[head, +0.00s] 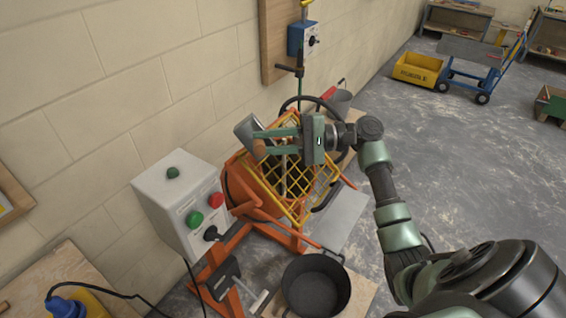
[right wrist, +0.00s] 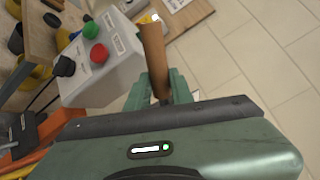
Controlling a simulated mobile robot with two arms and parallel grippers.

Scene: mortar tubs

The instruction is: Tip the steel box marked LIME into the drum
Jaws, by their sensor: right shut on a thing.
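The drum (head: 236,190) is part of an orange mixer, and a yellow wire guard (head: 318,185) covers its mouth. A grey steel box (head: 246,131) is tilted above the upper left of the guard; my gripper partly covers it and I cannot read any marking on it. My right gripper (head: 264,142) is over the guard, shut on a brown wooden handle. This handle (right wrist: 154,55) stands between the fingers in the right wrist view. The handle appears to belong to the steel box, but the join is hidden. My left gripper is not in view.
A control box (head: 165,205) with green and red buttons stands left of the drum. A black bucket (head: 315,288) is on a board in front.

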